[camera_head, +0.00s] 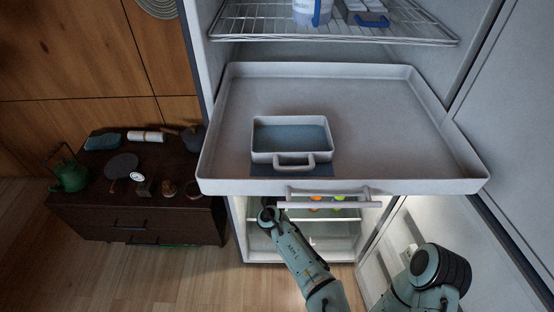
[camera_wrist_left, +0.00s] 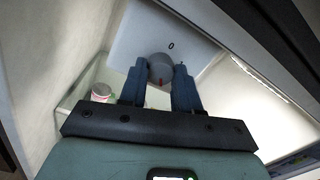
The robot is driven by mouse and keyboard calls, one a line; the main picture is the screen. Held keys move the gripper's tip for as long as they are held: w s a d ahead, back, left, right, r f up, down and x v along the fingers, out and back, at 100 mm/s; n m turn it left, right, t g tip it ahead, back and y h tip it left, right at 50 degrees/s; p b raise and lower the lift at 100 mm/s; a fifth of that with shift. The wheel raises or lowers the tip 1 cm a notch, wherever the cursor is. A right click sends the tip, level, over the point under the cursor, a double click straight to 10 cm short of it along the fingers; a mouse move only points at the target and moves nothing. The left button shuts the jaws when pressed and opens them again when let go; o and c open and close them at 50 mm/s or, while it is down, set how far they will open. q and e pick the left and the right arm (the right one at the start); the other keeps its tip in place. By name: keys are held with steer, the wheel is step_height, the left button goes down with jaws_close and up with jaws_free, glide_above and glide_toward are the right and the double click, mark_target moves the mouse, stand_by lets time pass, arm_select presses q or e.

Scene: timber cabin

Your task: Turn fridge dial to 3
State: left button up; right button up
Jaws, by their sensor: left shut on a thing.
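The fridge dial (camera_wrist_left: 159,66) is a round grey knob with a red mark on its near edge, seen in the left wrist view. It sits on a pale panel with a printed 0 (camera_wrist_left: 171,46) just beyond it; no other numbers are readable. My left gripper (camera_wrist_left: 160,76) is shut on the dial, one dark blue finger on each side. In the head view my left arm reaches into the open lower fridge (camera_head: 313,228), and its fingers and the dial are hidden beneath the pulled-out tray. My right gripper is out of view; only a bent arm link shows at lower right.
A large white pulled-out tray (camera_head: 380,120) overhangs my left arm, holding a blue-lined dish (camera_head: 290,158). A wire shelf (camera_head: 350,32) is above. The open fridge door (camera_head: 395,235) is right. A dark cabinet (camera_head: 140,218) with small items stands left.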

arm_select(q)
steer(key=m+b, duration=0.1)
steer(key=m, duration=0.5)
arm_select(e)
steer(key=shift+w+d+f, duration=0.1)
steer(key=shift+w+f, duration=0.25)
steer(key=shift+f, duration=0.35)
arm_select(q)
steer(key=shift+m, duration=0.4)
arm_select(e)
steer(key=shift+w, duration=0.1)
arm_select(q)
steer(key=o, duration=1.1)
steer(key=shift+c, duration=0.2)
